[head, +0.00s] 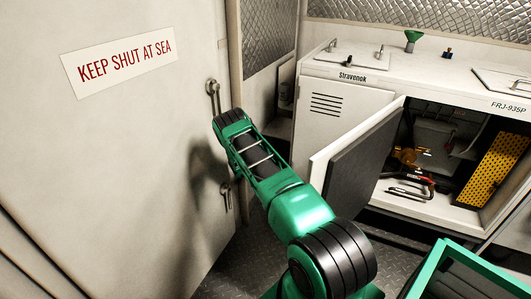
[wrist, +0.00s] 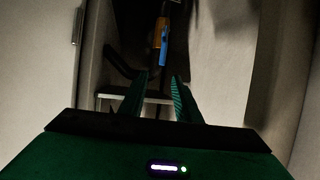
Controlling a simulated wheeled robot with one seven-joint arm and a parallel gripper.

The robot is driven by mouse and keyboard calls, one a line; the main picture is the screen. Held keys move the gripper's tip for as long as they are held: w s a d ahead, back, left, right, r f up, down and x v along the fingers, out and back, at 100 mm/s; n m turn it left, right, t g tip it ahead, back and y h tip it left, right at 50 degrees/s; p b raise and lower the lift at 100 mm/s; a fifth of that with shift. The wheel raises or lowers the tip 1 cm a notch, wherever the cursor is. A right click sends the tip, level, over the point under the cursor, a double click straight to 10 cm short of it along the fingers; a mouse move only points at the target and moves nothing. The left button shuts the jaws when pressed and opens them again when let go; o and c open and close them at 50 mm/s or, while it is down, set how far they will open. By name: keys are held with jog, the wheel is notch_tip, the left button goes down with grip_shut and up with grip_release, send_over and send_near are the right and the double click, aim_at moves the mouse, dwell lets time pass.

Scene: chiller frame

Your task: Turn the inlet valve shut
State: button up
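In the wrist view the two dark green fingers of my gripper (wrist: 158,94) stand apart with a gap and nothing between them. Beyond the fingertips, near the top, is a narrow upright orange and blue piece (wrist: 163,42) in a dim recess. It may be the inlet valve and its handle, but I cannot tell for sure. It is apart from the fingers. In the head view my green arm reaches away past the large pale door, and its own links hide the gripper. No valve is clearly recognizable in the head view.
The pale door marked "KEEP SHUT AT SEA" (head: 118,62) stands close on the left, with a metal handle (head: 213,92). An open cabinet door (head: 352,165) juts out to the right of my arm. Red-handled pliers (head: 412,190) and a yellow perforated panel (head: 494,168) are inside the cabinet.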

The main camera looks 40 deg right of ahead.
jog(key=x, duration=1)
jog(key=shift+w, duration=0.35)
jog(key=shift+c, duration=0.6)
grip_shut()
